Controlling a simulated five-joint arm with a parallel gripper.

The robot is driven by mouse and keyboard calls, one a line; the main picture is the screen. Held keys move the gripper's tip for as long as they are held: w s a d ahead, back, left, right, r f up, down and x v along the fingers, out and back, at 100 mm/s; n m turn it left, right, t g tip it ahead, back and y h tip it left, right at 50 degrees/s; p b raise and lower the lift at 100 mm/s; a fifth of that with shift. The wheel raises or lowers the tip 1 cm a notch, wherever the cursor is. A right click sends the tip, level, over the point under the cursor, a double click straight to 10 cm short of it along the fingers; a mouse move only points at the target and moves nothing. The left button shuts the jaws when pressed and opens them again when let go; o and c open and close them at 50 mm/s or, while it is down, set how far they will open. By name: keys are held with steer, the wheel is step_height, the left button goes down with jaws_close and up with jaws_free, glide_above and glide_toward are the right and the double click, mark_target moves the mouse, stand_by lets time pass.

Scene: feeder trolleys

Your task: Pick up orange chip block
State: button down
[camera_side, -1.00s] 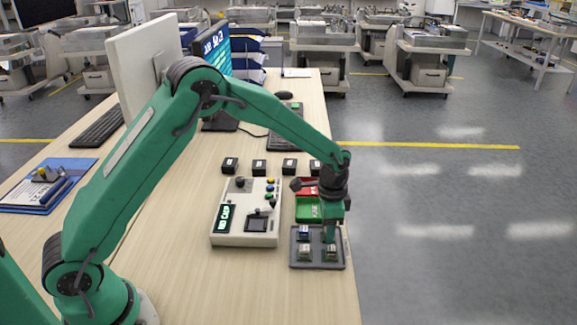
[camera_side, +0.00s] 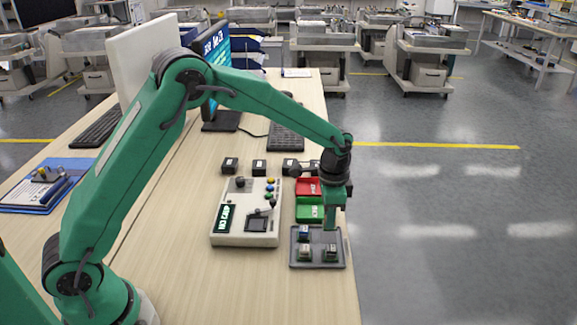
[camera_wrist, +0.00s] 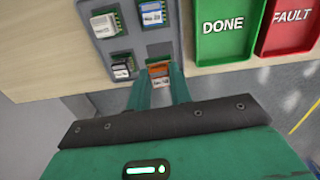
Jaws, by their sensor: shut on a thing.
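The orange chip block (camera_wrist: 158,69) shows between my gripper's fingertips in the wrist view, with an orange band and a pale label. My gripper (camera_wrist: 161,74) is shut on it, over the right part of the grey tray's near row. In the side view my gripper (camera_side: 330,232) points down at the tray's far right corner, where the orange block cannot be made out. I cannot tell whether the block is clear of its slot. The grey tray (camera_side: 297,262) also shows in the wrist view (camera_wrist: 134,38).
A control box (camera_side: 228,240) is left of the tray. The table edge is close.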

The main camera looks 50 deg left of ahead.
steer(key=s+d+r, duration=0.7)
steer(key=s+d, duration=0.1)
steer(key=shift+d, duration=0.3)
